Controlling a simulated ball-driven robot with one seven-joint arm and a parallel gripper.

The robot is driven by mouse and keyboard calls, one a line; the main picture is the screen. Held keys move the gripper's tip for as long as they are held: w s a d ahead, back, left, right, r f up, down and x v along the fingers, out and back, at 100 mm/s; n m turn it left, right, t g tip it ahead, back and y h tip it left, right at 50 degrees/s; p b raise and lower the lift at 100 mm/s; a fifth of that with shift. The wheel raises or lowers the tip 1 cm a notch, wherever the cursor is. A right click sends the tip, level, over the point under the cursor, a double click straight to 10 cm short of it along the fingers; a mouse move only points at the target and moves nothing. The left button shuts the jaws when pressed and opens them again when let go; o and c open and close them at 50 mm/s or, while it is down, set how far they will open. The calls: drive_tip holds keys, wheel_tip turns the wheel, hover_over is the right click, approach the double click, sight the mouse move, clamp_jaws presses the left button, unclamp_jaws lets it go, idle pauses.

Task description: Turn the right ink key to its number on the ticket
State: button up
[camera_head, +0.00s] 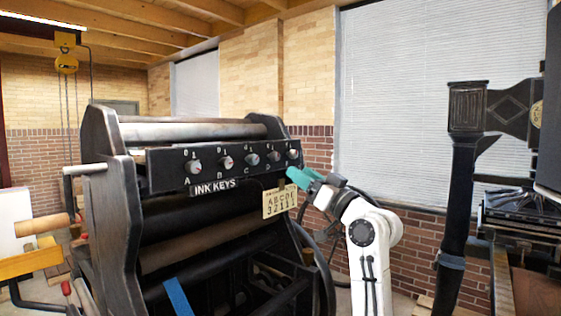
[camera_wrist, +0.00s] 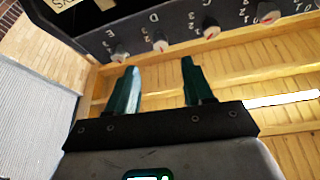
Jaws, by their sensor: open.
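A row of ink keys labelled A to E runs along the dark press bar (camera_head: 170,170). The keys are small knobs with red marks and numbers around them. The rightmost key, E (camera_head: 293,154), also shows in the wrist view (camera_wrist: 120,55), at the left there. Key D (camera_head: 274,156) is beside it. The cream ticket (camera_head: 281,200) hangs below the bar; its digits look like 32111, small to read. My gripper (camera_head: 291,173), with teal fingers, is just below keys D and E. In the wrist view my gripper (camera_wrist: 159,64) is open and empty, apart from the keys.
Key C (camera_head: 252,159), key B (camera_head: 227,162) and key A (camera_head: 194,166) continue to the left. The INK KEYS plate (camera_head: 215,186) is under them. A dark press frame (camera_head: 465,170) stands at right. A window blind (camera_head: 410,100) is behind my arm.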

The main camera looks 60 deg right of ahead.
sight(278, 158)
drive_tip(key=p+x, duration=0.2)
drive_tip(key=x, duration=0.7)
drive_tip(key=shift+w, duration=0.1)
clamp_jaws()
